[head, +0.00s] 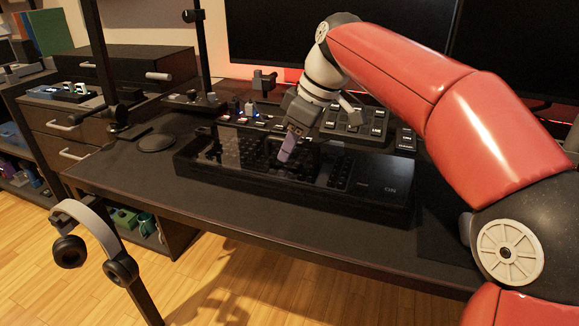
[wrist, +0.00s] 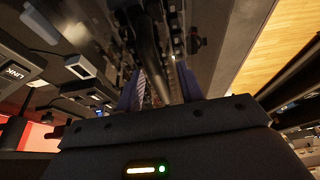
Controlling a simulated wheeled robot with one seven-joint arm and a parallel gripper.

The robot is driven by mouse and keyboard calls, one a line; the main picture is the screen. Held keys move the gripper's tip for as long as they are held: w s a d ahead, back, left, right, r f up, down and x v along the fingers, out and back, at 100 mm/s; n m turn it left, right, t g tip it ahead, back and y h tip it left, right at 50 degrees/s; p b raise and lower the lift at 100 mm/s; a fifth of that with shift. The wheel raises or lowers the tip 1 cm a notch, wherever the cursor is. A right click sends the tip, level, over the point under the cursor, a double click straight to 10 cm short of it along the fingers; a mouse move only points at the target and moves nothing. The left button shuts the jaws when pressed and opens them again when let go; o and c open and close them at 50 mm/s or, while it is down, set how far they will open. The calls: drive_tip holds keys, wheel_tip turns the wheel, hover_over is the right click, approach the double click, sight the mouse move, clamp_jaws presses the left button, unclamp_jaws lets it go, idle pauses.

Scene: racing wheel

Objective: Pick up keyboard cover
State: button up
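The keyboard cover (head: 215,155) looks like a dark, glossy see-through lid over a black keyboard (head: 340,172) on the desk. My gripper (head: 285,155) points down at the middle of the cover, with its purple fingertips at or just above its top. In the wrist view my two fingers (wrist: 160,78) stand apart, with a dark bar-like part (wrist: 152,50) between them. I cannot tell whether they touch it. The fingertips' far ends are partly lost in the dark.
The black desk (head: 140,178) has clear room left and in front of the keyboard. Control panels (head: 360,125) and monitors (head: 330,35) stand behind. A dark post (head: 205,60) rises at the back left. Headphones (head: 95,235) hang at the front left.

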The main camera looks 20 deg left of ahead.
clamp_jaws()
drive_tip(key=shift+r, duration=0.15)
idle(0.4)
